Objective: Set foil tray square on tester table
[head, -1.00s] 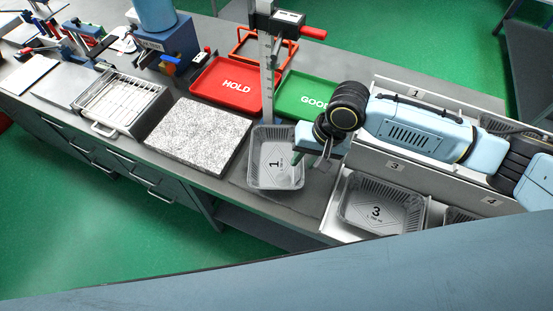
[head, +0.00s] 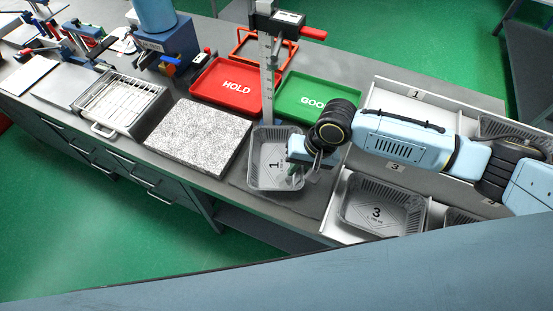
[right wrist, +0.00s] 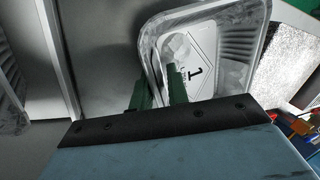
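The foil tray marked 1 (head: 257,180) sits on the grey surface at the foot of the upright tester column (head: 267,80), right of the speckled stone plate. It also shows in the right wrist view (right wrist: 235,85). My right gripper (head: 296,172) is at the tray's right side, pointing down. In the right wrist view its two green fingers (right wrist: 158,92) are apart, one outside the tray's side wall and one over its inside. A gap shows between them; I cannot see firm contact with the wall. The tester table under the tray is mostly hidden. My left gripper is out of view.
A white divided rack (head: 333,205) at right holds more foil trays, including one marked 3 (head: 350,218). The speckled stone plate (head: 195,137) lies at left. A red HOLD tray (head: 215,80) and a green GOOD tray (head: 335,88) lie behind.

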